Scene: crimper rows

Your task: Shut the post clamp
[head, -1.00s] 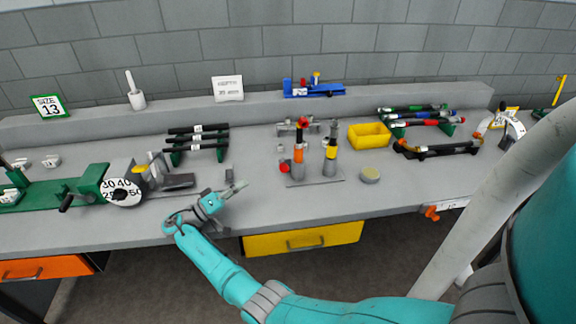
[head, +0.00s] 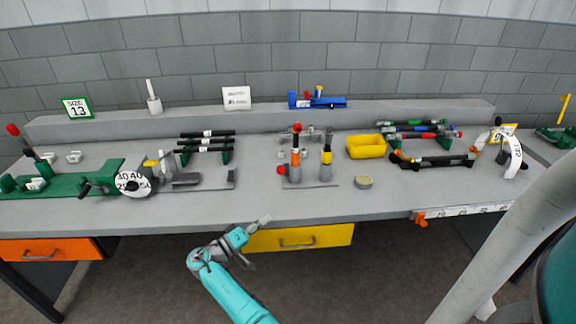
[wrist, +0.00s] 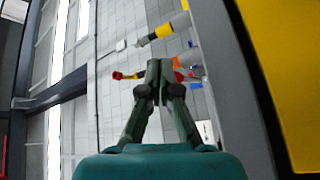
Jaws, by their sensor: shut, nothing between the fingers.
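The two-post fixture stands on a grey plate (head: 310,184) near the middle of the bench. One post (head: 295,165) has an orange band and a red knob low on its left. The other post (head: 326,163) has a yellow band. I take this fixture to be the post clamp, but cannot tell which part closes. My gripper (head: 265,220) is shut and empty, in front of the bench edge and below and left of the fixture. In the wrist view its fingers (wrist: 156,72) meet, with coloured fixture parts beyond them.
A yellow drawer (head: 300,237) is behind my gripper. A green-based machine with a numbered dial (head: 135,184) stands left. A yellow bin (head: 366,147), a round tin (head: 364,182) and racks of tools (head: 433,160) stand right. Open floor lies in front.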

